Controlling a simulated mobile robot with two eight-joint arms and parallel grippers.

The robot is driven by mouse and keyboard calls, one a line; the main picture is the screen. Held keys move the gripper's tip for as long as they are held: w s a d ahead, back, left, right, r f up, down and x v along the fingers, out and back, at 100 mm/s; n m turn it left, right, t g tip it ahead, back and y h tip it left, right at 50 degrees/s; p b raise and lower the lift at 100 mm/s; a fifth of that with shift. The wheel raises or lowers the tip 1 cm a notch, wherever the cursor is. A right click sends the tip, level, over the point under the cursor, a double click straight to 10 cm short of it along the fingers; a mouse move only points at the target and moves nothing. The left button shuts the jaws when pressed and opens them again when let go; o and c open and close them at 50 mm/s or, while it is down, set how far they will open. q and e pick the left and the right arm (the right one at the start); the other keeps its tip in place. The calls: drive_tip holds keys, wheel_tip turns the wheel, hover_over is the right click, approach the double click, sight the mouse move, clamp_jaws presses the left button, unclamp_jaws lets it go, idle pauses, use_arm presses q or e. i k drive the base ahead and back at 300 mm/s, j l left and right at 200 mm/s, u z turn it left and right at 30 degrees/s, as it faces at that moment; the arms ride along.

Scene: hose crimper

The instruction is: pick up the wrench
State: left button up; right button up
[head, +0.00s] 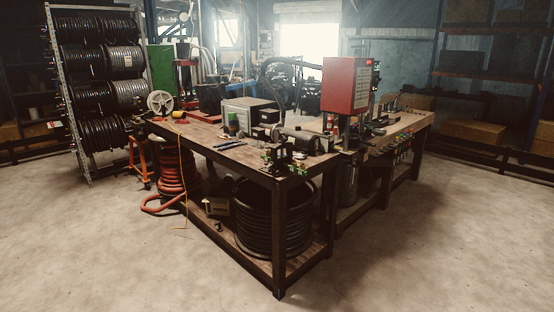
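Slim tools (228,145) lie flat on the wooden workbench (205,136), left of the middle of its top. One of them may be the wrench, but they are too small to tell. Neither of my grippers shows in the head view. The bench stands some distance in front of me with open floor before it.
A red machine box (345,85) rises over the bench. Black hose coils (273,217) and a red hose (172,172) sit below. A hose rack (105,85) stands at the left, shelving (490,57) at the right. The concrete floor (420,240) in front is clear.

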sight(242, 143)
drive_tip(key=i+j, duration=0.15)
drive_tip(key=i, duration=0.25)
drive_tip(key=i+j, duration=0.15)
drive_tip(key=i, duration=0.25)
drive_tip(key=i+j+u, duration=0.35)
drive_tip(key=i+u, duration=0.15)
drive_tip(key=i, duration=0.3)
drive_tip(key=i+u, duration=0.5)
drive_tip(key=i, duration=0.35)
drive_tip(key=i+z, duration=0.15)
drive_tip(key=i, duration=0.35)
drive_tip(key=i+j+z, duration=0.15)
drive_tip(key=i, duration=0.4)
drive_tip(key=i+j+z, duration=0.1)
drive_tip(key=i, duration=0.4)
drive_tip(key=i+z, duration=0.15)
drive_tip(key=z, duration=0.25)
drive_tip(key=i+j+z, duration=0.15)
drive_tip(key=z, duration=0.2)
drive_tip(key=i+j+z, duration=0.15)
drive_tip(key=z, duration=0.25)
drive_tip(key=i+j+z, duration=0.15)
drive_tip(key=z, duration=0.2)
